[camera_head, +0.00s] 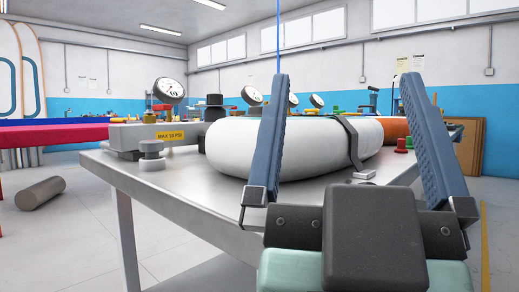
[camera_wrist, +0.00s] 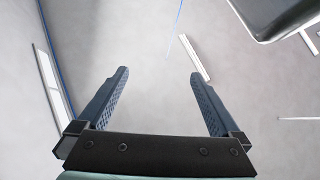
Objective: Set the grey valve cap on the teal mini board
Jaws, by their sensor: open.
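My gripper (camera_head: 346,84) is open and empty, its two blue ridged fingers pointing up in front of the metal table (camera_head: 175,178). It also shows in the wrist view (camera_wrist: 158,76), with nothing between the fingers. A small grey cap-like knob (camera_head: 151,148) on a paler base stands near the table's left front edge, left of my gripper; it may be the grey valve cap, but I cannot be sure. I cannot make out a teal mini board in either view.
A grey cylinder (camera_head: 40,193) lies on the floor left.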

